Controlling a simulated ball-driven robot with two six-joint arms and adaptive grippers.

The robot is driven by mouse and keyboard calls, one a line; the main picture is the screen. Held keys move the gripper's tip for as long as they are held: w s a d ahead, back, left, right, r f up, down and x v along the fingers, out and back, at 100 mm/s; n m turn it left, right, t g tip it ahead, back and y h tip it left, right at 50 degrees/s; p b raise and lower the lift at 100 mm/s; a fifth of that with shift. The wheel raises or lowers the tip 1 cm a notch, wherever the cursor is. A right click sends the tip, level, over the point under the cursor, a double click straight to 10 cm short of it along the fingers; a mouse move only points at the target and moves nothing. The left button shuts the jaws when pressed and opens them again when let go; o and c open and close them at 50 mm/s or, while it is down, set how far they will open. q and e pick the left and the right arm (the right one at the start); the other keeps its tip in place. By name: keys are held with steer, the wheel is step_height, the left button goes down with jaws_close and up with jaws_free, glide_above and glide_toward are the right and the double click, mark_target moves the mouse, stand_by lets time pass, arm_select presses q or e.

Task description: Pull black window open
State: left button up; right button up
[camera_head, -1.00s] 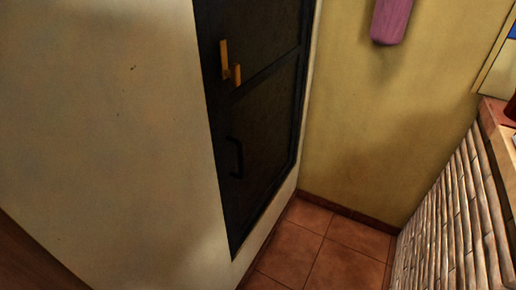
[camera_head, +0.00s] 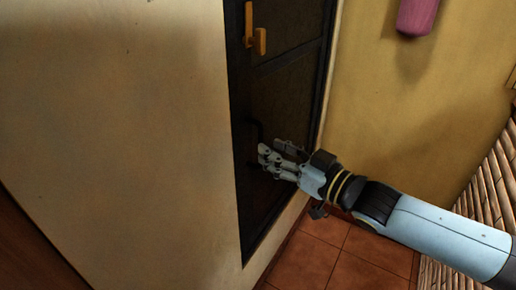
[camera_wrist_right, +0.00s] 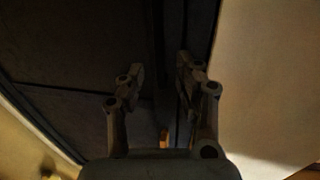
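The black window (camera_head: 290,90) is a tall dark framed panel set in the pale wall and looks closed. A black handle (camera_head: 254,128) is on its left side, partly hidden by my right gripper. My right gripper (camera_head: 270,148) is at the handle, fingers toward the window. In the right wrist view my right gripper (camera_wrist_right: 160,70) has its two fingers apart, with the dark window (camera_wrist_right: 80,50) behind. It is too dark there to tell whether the handle lies between them. A yellow latch (camera_head: 255,35) is higher on the window. My left gripper is not in view.
The pale wall (camera_head: 120,120) lies left of the window and a yellow wall (camera_head: 420,120) to the right. A pink object (camera_head: 416,15) hangs on the yellow wall. A bamboo-like surface (camera_head: 492,190) is at the right. The tiled floor (camera_head: 310,255) below is clear.

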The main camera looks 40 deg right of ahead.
steer(key=shift+w+a, duration=0.25)
steer(key=shift+w, duration=0.9)
steer(key=shift+w+a, duration=0.2)
steer(key=shift+w, duration=0.95)
steer(key=shift+c, duration=0.2)
jaws_close()
